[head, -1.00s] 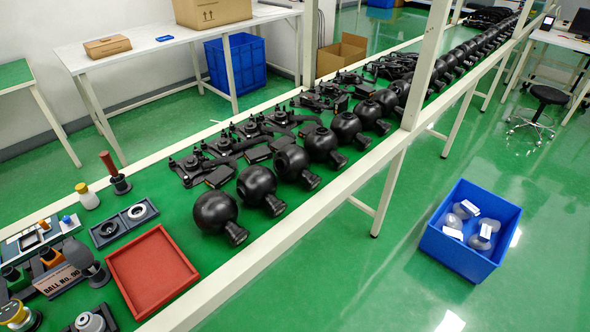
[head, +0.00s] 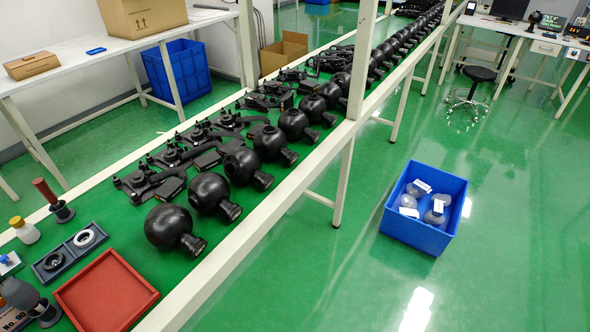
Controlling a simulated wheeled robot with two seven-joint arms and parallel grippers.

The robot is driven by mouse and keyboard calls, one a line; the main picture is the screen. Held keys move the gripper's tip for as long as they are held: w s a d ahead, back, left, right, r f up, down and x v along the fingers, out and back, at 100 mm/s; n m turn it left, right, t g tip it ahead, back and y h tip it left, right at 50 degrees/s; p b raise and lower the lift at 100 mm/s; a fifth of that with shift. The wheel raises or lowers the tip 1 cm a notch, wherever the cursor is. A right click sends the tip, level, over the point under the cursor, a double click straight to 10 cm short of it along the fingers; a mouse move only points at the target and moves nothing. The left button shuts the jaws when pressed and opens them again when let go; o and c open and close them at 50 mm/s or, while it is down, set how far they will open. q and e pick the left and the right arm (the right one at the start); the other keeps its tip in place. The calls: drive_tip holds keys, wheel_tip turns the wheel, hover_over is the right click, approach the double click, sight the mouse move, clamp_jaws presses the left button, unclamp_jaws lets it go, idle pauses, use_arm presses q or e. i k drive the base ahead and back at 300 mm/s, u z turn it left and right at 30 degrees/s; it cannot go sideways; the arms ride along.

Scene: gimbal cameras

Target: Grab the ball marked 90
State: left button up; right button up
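A placard (head: 14,317) at the bottom left corner is cut off by the frame; only part of it, reading "No 90", shows. A dark grey ball-shaped part with a neck (head: 20,294) lies against it, partly out of frame. A row of black balls with short necks runs along the green bench; the nearest ball (head: 170,226) is beyond the red tray (head: 105,290). I can read no number on any ball. Neither of my grippers is in view.
A blue bin (head: 424,232) with several clear pieces stands on the floor at right. A white post (head: 358,60) rises from the bench edge. Black drone-like frames (head: 150,175) lie behind the balls. A grey holder (head: 52,262) is beside the empty tray.

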sight(242, 165)
drive_tip(key=z, duration=0.5)
drive_tip(key=i, duration=0.85)
drive_tip(key=u, duration=2.35)
